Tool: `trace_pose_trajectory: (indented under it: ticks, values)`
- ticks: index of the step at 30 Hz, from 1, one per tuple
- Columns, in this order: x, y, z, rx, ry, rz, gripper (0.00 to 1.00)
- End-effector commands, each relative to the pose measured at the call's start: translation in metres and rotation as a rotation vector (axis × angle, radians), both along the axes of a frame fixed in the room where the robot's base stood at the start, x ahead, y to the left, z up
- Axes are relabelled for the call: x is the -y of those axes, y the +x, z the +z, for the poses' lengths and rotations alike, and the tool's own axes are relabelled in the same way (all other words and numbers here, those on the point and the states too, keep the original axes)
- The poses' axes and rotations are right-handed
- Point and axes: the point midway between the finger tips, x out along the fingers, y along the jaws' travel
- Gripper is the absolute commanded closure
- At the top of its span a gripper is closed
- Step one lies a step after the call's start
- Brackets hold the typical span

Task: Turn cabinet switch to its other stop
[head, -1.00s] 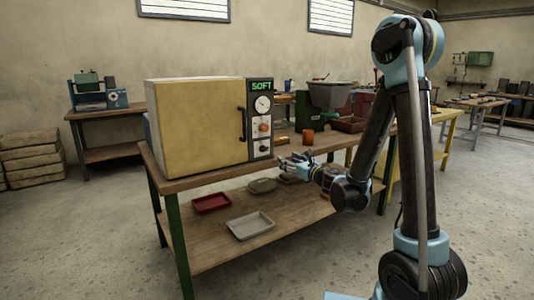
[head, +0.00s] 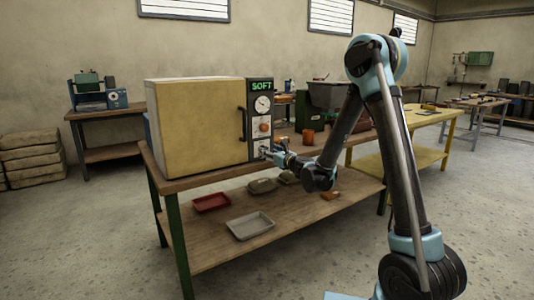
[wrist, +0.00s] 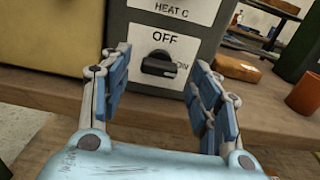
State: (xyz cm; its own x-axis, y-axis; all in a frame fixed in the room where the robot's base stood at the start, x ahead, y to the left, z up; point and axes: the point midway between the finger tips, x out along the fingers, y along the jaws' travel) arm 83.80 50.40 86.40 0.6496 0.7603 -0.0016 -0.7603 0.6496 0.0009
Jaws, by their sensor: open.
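The yellow cabinet (head: 195,122) stands on the wooden bench, with a grey control panel on its right side. In the wrist view the black switch (wrist: 160,64) is on the lower panel, under the word OFF; its knob lies roughly sideways, and a second label to its right is partly covered. In the head view my gripper hides the switch. My gripper (head: 268,152) is at the panel's lower part. In the wrist view its two blue-padded fingers (wrist: 160,88) are open, one on each side of the switch, and nothing is between them that I can see touching.
Above the switch are an orange knob (head: 264,127), a dial (head: 262,104) and a green SOFT display (head: 262,87). A black door handle (head: 242,124) is left of the panel. An orange cup (head: 308,136) stands right of it. Trays (head: 250,225) lie on the lower shelf.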

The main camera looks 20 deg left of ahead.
Motion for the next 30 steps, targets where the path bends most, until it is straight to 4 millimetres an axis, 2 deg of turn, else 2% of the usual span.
trace_pose_trajectory:
  ticks: [6,17,19,23,24,30]
  values:
    - [-0.016,0.014,0.0,0.0,0.0,0.0,0.43]
    - [-0.019,0.017,0.0,0.0,0.0,0.0,0.43]
    - [-0.019,0.017,0.0,0.0,0.0,0.0,0.55]
    - [-0.019,0.017,0.0,0.0,0.0,0.0,0.84]
    - [-0.019,0.017,0.0,0.0,0.0,0.0,0.88]
    - [-0.019,0.017,0.0,0.003,-0.003,-0.001,0.87]
